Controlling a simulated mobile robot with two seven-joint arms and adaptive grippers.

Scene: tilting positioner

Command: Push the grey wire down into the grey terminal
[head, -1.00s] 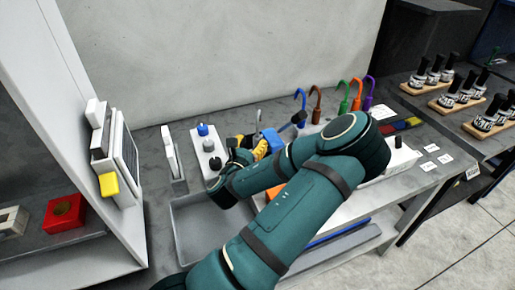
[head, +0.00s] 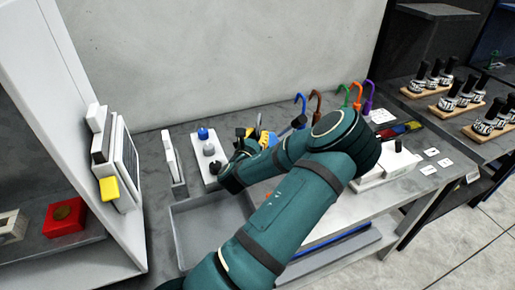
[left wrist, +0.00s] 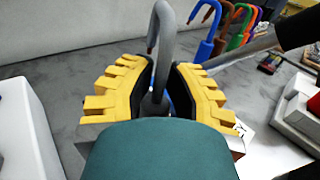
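The grey wire (left wrist: 165,42) is a hooked grey rod, standing roughly upright between my left gripper's fingers in the left wrist view. Its upper end shows thin above the fingers in the head view (head: 259,119). My left gripper (left wrist: 160,68) has yellow ribbed fingers with dark pads. They stand apart on either side of the wire, with a visible gap on the right side. In the head view the left gripper (head: 257,134) is partly hidden by my own arm. My right gripper is not visible.
Blue, brown, green, orange and purple hooked wires (head: 356,97) stand behind to the right. A white panel with knobs (head: 199,167) is left of the gripper. A grey tray (head: 178,238) lies in front. A dark-handled lever (head: 299,122) stands close to the gripper's right.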

